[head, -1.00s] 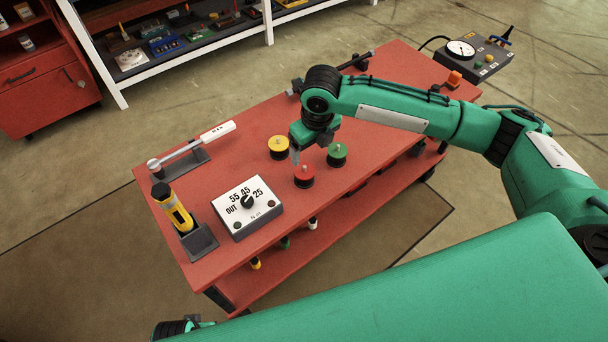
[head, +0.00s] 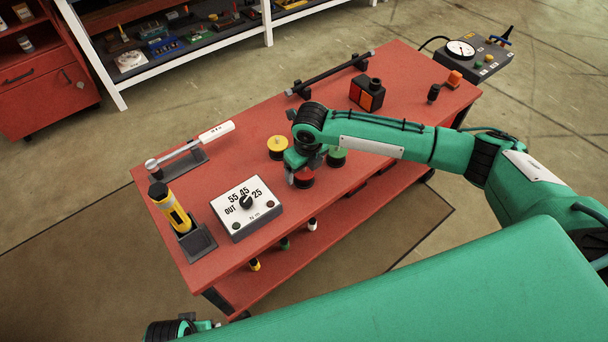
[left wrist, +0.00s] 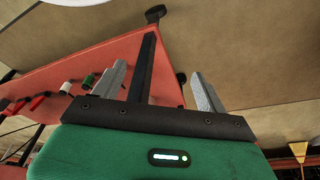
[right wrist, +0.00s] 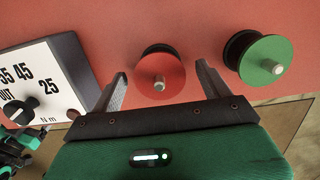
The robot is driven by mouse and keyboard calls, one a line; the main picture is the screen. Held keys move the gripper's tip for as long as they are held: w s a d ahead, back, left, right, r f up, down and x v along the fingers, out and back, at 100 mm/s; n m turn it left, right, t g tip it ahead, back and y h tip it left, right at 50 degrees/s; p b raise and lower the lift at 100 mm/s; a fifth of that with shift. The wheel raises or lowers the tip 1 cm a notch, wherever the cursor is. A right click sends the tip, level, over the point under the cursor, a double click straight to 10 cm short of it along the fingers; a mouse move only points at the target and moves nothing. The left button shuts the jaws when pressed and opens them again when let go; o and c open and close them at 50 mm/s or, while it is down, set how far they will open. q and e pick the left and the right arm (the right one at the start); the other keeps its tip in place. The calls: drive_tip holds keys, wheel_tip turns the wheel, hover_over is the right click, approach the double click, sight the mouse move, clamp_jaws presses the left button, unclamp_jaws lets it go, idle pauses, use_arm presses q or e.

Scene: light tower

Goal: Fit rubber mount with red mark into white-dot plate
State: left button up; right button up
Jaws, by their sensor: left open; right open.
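The red-topped rubber mount (head: 305,178) stands upright on the red table, with a pale stud at its centre. In the right wrist view, the red mount (right wrist: 160,72) shows between the fingertips of my open right gripper (right wrist: 163,82). In the head view, my right gripper (head: 292,176) is low beside the red mount, on its left. I cannot tell whether it touches. The yellow mount (head: 278,146) and the green mount (head: 337,158) stand close by. My left gripper (left wrist: 160,80) is open and empty, off the table's near side. I cannot make out a white-dot plate.
A torque dial box (head: 246,207), a yellow tool (head: 172,208) in a holder and a torque wrench (head: 190,150) are on the left. A black-and-red block (head: 367,95) and a black bar (head: 330,74) are at the back. Coloured handles sit on the lower shelf.

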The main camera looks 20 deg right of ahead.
drive_tip(key=c, duration=1.2)
